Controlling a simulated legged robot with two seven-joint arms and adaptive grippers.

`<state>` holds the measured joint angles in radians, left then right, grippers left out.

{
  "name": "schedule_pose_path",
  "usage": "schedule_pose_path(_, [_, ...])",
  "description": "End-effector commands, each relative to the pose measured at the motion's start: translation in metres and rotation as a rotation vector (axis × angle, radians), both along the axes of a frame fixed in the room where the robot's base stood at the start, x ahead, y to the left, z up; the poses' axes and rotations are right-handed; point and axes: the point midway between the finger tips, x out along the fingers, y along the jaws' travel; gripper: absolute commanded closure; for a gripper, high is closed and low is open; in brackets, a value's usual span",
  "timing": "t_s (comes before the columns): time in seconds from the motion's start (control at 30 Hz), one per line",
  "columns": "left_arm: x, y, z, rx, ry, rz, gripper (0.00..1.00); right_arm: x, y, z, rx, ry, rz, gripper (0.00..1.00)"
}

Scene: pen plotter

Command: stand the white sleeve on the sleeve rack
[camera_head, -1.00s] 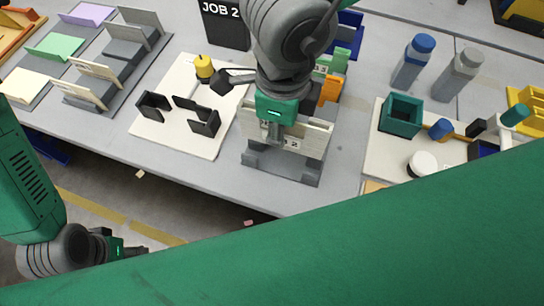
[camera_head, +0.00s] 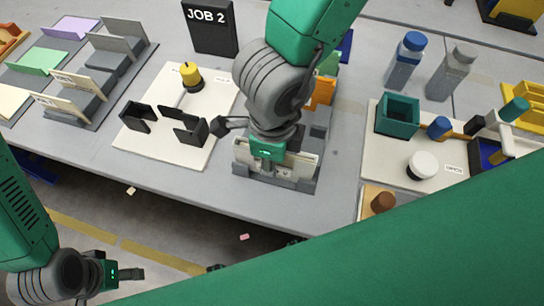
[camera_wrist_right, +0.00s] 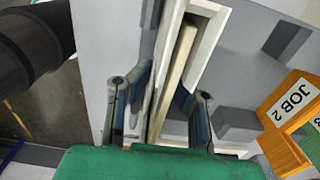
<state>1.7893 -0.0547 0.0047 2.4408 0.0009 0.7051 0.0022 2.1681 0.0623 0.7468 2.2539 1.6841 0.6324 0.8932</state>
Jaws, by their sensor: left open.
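The white sleeve (camera_head: 303,163) is at the front of the grey sleeve rack (camera_head: 241,168), upright and low between its blocks. My right gripper (camera_head: 266,168) reaches down on it from above and is shut on it. The right wrist view shows the fingers (camera_wrist_right: 162,85) on both sides of the hollow white sleeve (camera_wrist_right: 208,22), near the rack's grey blocks (camera_wrist_right: 238,124). Whether its bottom is fully seated is hidden. An orange sleeve (camera_head: 321,93) stands behind it, with a green one (camera_head: 329,66) further back. My left gripper (camera_head: 135,273) is open and empty, low at the left.
A white board (camera_head: 160,148) with black holders and a yellow-capped part lies left of the rack. A black JOB 2 sign (camera_head: 211,28) stands behind. A teal box (camera_head: 397,116) and white knob (camera_head: 422,166) are at right. Grey table is clear around the rack's front.

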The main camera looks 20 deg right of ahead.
Motion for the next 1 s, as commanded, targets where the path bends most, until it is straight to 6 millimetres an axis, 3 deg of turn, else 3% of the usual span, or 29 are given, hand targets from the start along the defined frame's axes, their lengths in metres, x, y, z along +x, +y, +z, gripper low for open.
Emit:
schedule_pose_path(0.03, [0.0,0.0,0.0,0.0,0.0,0.0,0.44,0.0,0.0,-0.001,-0.001,0.001,0.0,0.7])
schedule_pose_path(0.07, [0.0,0.0,0.0,0.0,0.0,0.0,0.44,0.0,0.0,0.0,-0.001,0.001,0.0,0.64])
schedule_pose_path(0.47, [0.0,0.0,0.003,0.0,0.0,0.0,0.44,0.001,0.0,0.007,0.0,-0.001,-0.001,0.64])
schedule_pose_path(1.0, [0.0,0.0,0.039,0.0,0.0,0.0,0.44,0.001,0.0,0.109,0.002,-0.001,-0.001,0.64])
